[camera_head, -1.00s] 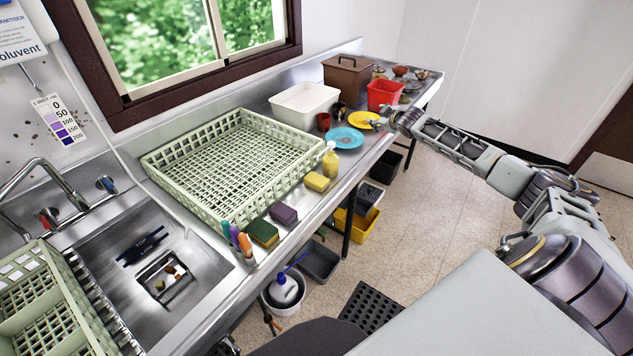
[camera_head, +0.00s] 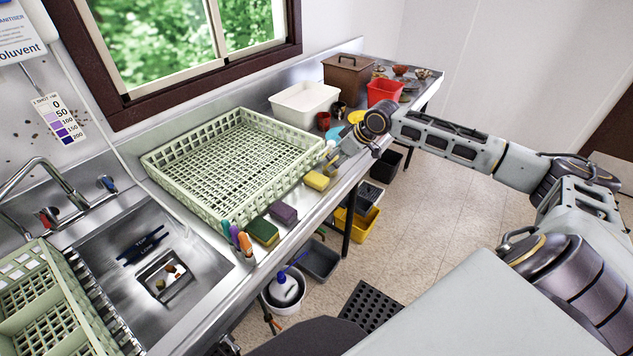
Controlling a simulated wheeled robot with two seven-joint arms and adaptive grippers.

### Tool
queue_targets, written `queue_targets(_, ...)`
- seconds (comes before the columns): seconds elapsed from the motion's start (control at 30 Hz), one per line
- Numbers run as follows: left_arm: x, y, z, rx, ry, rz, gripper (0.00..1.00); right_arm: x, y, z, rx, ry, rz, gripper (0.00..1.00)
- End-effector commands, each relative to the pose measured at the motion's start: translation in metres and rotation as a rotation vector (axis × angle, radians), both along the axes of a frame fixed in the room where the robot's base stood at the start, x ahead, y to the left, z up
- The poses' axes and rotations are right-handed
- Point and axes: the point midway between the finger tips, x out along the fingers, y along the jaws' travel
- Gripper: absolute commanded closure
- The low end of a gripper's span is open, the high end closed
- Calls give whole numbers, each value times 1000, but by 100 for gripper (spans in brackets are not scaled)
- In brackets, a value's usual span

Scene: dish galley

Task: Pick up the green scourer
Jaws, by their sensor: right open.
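The green scourer (camera_head: 262,232) lies on the front edge of the steel counter. It has a dark green top and a yellowish side, and sits between the upright coloured-handled tools and a purple sponge. My right gripper (camera_head: 335,166) is open, above the counter's front edge by the yellow sponge, up and to the right of the scourer and apart from it. My left gripper is not in view.
A purple sponge (camera_head: 284,213) and a yellow sponge (camera_head: 317,181) lie along the edge right of the scourer. Coloured-handled tools (camera_head: 236,240) stand close on its left. A pale green dish rack (camera_head: 165,177) stands behind, with the sink (camera_head: 205,262) to the left.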

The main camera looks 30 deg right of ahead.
Motion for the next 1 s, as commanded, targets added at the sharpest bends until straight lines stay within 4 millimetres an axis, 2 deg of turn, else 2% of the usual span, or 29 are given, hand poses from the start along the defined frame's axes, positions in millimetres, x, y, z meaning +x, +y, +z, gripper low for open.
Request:
queue_targets(0.57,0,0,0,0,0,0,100,-2,-3,-5,-14,20,0,45)
queue_targets(1.0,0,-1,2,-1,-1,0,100,12,4,-29,-12,20,1,45)
